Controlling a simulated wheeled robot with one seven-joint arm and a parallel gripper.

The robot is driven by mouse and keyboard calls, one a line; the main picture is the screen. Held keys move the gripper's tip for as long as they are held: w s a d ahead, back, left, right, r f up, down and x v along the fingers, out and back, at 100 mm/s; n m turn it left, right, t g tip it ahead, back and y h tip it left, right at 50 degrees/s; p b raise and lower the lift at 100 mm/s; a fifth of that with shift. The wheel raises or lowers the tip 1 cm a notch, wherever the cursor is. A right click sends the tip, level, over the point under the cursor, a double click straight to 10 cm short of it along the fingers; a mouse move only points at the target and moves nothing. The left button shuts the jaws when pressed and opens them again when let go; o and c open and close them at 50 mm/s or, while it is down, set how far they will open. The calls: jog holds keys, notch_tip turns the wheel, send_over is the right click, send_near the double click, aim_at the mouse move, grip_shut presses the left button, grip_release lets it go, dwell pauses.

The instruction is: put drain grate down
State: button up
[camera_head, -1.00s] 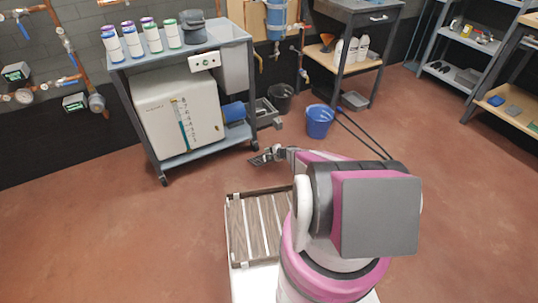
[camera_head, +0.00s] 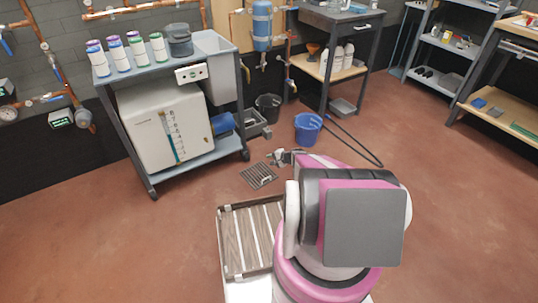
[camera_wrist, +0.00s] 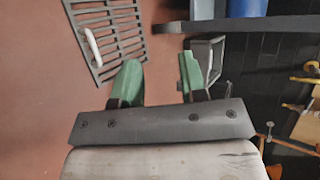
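The drain grate (camera_head: 258,176) is a dark slatted square. It appears to lie flat on the red floor, in front of the grey cart. In the wrist view the grate (camera_wrist: 108,38) is at the upper left, with a pale handle (camera_wrist: 92,46) on it. My gripper (camera_head: 277,157) is just beyond the grate's right corner in the head view. In the wrist view my gripper's green fingers (camera_wrist: 160,76) are spread with nothing between them. The grate lies to the left of the fingers, outside their gap.
The grey cart (camera_head: 200,163) carries a white unit (camera_head: 160,125). A grey open trough (camera_head: 256,127), a black bucket (camera_head: 268,106) and a blue bucket (camera_head: 308,128) stand behind the grate. A hose (camera_head: 350,145) lies to the right. Floor at left is clear.

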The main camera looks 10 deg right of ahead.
jog(key=s+a+r+n+g+h, duration=0.1)
jog(key=s+a+r+n+g, duration=0.25)
jog(key=s+r, duration=0.45)
jog(key=s+a+r+n+g+h, duration=0.2)
jog(key=s+a+r+n, duration=0.25)
jog(key=r, duration=0.75)
jog(key=s+r+n+g+h, duration=0.2)
jog(key=s+r+h, duration=0.3)
jog(key=s+r, duration=0.6)
jog(key=shift+s+r+n+h, duration=0.3)
jog(key=shift+r+h, duration=0.1)
jog(key=shift+r, duration=0.55)
